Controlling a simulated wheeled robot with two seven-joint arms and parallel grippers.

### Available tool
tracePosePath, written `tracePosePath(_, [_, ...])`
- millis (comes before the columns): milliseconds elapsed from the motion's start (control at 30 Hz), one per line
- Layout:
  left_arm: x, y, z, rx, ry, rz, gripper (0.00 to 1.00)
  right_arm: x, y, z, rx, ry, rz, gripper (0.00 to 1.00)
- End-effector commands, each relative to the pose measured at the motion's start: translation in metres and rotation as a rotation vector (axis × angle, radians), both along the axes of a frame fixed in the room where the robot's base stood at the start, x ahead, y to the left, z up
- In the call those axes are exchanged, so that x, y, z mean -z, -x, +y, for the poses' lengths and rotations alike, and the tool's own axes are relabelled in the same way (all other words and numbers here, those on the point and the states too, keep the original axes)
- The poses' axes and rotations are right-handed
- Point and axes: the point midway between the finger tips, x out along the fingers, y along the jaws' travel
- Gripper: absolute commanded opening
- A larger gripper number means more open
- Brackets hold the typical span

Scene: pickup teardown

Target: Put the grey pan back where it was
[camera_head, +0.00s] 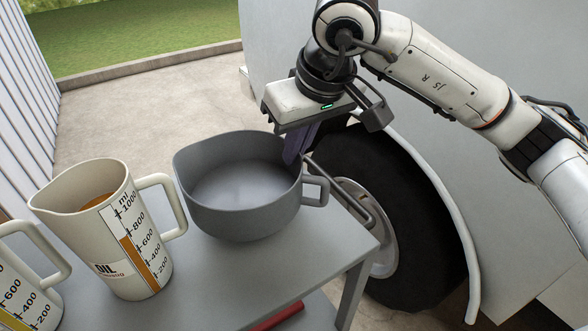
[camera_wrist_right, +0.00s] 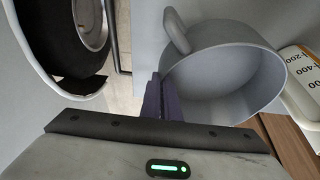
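The grey pan (camera_head: 240,205), a deep round vessel with a spout at its left and a loop handle at its right, is upright over the right part of the grey table (camera_head: 312,262). I cannot tell for certain whether its base touches the tabletop. My right gripper (camera_head: 296,150) comes down from above at the pan's far right rim, close to the handle. Its dark purple fingers look closed together with the rim between them. In the right wrist view, the fingers (camera_wrist_right: 165,100) sit at the edge of the pan (camera_wrist_right: 225,75). My left gripper is not in view.
A cream measuring jug (camera_head: 110,235) with brown oil stands left of the pan. A second jug (camera_head: 30,275) is cut off at the left edge. A vehicle wheel (camera_head: 405,215) and curved pale body are close on the right. A red object (camera_head: 277,317) lies below the tabletop.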

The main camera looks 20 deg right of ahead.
Motion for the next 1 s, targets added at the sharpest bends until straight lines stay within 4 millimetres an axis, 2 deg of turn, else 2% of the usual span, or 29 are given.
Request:
tracePosePath(167, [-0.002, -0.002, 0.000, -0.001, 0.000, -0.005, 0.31, 0.012, 0.000, 0.000, 0.001, -0.001, -0.001, 0.00])
tracePosePath(400, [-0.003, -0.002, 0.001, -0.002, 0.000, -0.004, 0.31, 0.044, 0.000, 0.000, 0.001, 0.000, 0.001, 0.00])
tracePosePath(767, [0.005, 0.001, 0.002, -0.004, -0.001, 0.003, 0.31, 0.050, -0.001, 0.000, 0.001, -0.001, -0.003, 0.00])
tracePosePath(900, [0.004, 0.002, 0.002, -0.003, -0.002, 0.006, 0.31, 0.049, 0.000, 0.000, 0.001, 0.000, 0.000, 0.20])
tracePosePath(1000, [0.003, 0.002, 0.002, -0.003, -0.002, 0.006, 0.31, 0.049, 0.000, 0.000, 0.000, 0.000, 0.000, 0.21])
